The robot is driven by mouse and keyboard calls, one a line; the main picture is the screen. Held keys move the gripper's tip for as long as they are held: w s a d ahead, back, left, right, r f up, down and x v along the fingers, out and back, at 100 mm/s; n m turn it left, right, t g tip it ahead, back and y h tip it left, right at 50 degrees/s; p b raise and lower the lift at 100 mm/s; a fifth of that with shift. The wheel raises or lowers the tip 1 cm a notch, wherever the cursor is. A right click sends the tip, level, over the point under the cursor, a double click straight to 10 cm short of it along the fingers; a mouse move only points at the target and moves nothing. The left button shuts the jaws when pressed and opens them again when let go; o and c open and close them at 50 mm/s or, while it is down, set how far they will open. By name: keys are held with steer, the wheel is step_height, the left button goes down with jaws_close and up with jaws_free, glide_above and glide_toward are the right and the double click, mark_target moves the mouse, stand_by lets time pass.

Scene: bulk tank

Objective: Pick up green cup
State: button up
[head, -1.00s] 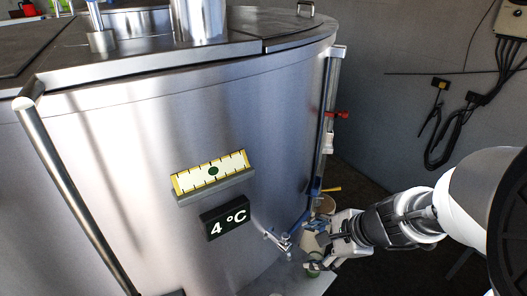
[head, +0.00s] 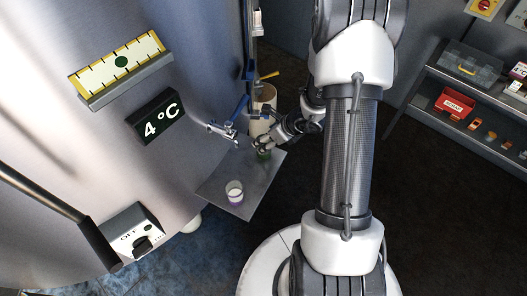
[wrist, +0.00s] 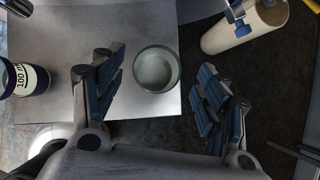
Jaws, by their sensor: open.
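The green cup (head: 263,156) stands on a small grey metal shelf (head: 228,202) beside the tank, right below my gripper (head: 265,144) in the head view. In the wrist view the cup (wrist: 156,69) is seen from above as a round open rim, looking greyish, near the shelf's edge. My gripper (wrist: 162,68) is open, with one finger on each side of the cup. Gaps show between the cup and both fingers. In the head view my gripper hides part of the cup.
A tap (head: 222,130) juts from the tank above the shelf. A beige cylinder (head: 262,112) is behind my gripper.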

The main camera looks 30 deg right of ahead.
mark_target(266, 156)
steer(key=x, duration=0.2)
steer(key=shift+w+a+f+b, duration=0.1)
steer(key=shift+w+f+b, duration=0.1)
steer(key=shift+f+b, duration=0.1)
steer(key=b+x, duration=0.2)
steer(key=x, duration=0.3)
steer(key=shift+s+a+f, duration=0.1)
steer(key=shift+s+f, duration=0.05)
steer(key=shift+f, duration=0.05)
steer(key=shift+r, duration=0.1)
steer(key=shift+c, duration=0.4)
steer(key=c, duration=0.9)
